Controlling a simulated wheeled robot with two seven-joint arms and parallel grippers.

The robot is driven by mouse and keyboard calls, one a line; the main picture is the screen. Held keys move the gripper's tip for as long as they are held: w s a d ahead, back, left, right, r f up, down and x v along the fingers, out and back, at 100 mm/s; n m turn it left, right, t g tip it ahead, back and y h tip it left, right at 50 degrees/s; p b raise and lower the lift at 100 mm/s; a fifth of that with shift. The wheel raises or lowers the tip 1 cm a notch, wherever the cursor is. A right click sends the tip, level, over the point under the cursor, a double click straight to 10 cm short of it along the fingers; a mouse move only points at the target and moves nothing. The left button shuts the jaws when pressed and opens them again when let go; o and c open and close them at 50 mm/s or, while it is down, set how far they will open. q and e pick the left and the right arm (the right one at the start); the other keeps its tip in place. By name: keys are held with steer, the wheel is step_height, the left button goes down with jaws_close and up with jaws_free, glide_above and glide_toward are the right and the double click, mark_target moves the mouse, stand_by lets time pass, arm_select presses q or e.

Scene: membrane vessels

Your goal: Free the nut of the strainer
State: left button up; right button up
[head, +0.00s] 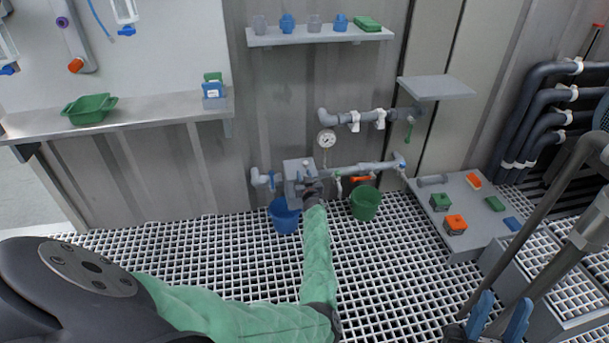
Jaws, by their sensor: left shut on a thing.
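The strainer (296,170) seems to be the grey block-like fitting in the low pipe run on the wall, above the blue bucket. My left arm, in a green sleeve, reaches up to it. My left gripper (311,191) is at the strainer's lower front, shut on what appears to be its nut. The nut itself is hidden by the gripper, and the detail there is too small to read. My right gripper (501,315), with blue fingers, is at the bottom right edge of the view. Its fingers are apart, with nothing seen between them.
A blue bucket (284,216) and a green bucket (365,203) stand under the pipes. A gauge (326,140) and an orange-handled valve (361,179) are close by. A grey platform (470,228) with coloured blocks is at right.

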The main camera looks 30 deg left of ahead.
arm_select(q)
steer(key=shift+r+n+g+y+p, duration=0.1)
steer(key=shift+n+g+y+p, duration=0.25)
steer(key=shift+n+g+y, duration=0.65)
steer(key=shift+a+n+g, duration=0.1)
steer(key=shift+n+g, duration=0.3)
steer(key=shift+g, duration=0.3)
steer(key=shift+y, duration=0.4)
arm_select(e)
steer(key=w+a+f+g+h, duration=0.2)
steer(key=w+f+g, duration=0.2)
steer(key=f, duration=0.4)
steer(key=shift+w+f+m, duration=0.3)
steer(key=shift+w, duration=0.45)
arm_select(q)
steer(key=shift+s+n+g+y, duration=0.15)
steer(key=shift+n+g+y, duration=0.15)
steer(key=shift+n+g, duration=0.35)
steer(key=shift+m, duration=0.25)
steer(key=o, duration=1)
steer(key=shift+c, duration=0.2)
arm_select(e)
steer(key=shift+r, duration=0.1)
